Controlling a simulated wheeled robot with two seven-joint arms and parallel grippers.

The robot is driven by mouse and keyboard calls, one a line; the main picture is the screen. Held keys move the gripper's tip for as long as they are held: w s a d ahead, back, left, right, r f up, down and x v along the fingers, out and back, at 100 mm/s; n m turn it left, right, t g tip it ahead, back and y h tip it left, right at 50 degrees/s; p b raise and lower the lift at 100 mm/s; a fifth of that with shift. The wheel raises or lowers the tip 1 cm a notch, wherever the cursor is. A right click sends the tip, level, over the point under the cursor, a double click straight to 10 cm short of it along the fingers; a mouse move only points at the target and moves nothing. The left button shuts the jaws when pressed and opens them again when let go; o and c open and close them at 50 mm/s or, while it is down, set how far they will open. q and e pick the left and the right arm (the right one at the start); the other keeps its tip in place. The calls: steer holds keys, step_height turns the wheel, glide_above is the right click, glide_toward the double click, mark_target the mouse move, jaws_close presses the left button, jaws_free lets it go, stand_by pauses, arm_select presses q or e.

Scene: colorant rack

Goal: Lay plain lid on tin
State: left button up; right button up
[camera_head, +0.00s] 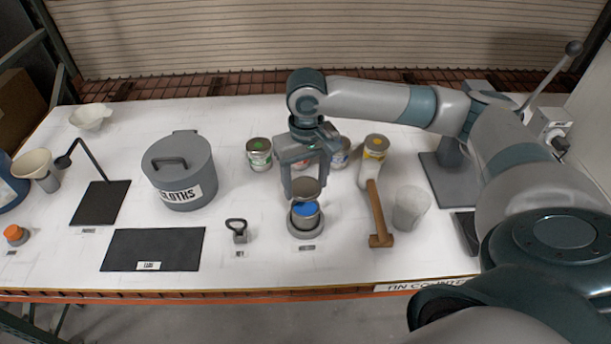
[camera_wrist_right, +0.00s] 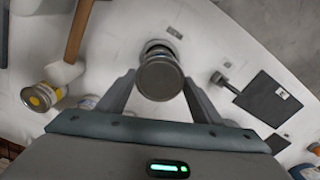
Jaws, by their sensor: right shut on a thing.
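My right gripper (camera_head: 306,182) points down and is shut on the plain lid (camera_head: 306,189), a round grey disc. In the right wrist view the lid (camera_wrist_right: 160,78) lies between the fingertips and hides most of the tin. My left gripper is not in view.
Labelled tins, one green (camera_head: 259,154) and one yellow (camera_head: 375,150), stand behind.

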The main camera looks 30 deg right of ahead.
mark_target(305, 187)
steer(key=shift+f+b, duration=0.35)
steer(key=shift+f, duration=1.8)
steer(key=shift+f, duration=0.75)
steer(key=o, duration=1.1)
steer(key=shift+w+r, duration=0.1)
steer(key=shift+r, duration=0.75)
step_height(305, 187, up, 16)
steer(key=b, duration=0.3)
steer(key=shift+f+b, duration=0.15)
steer(key=shift+b, duration=0.2)
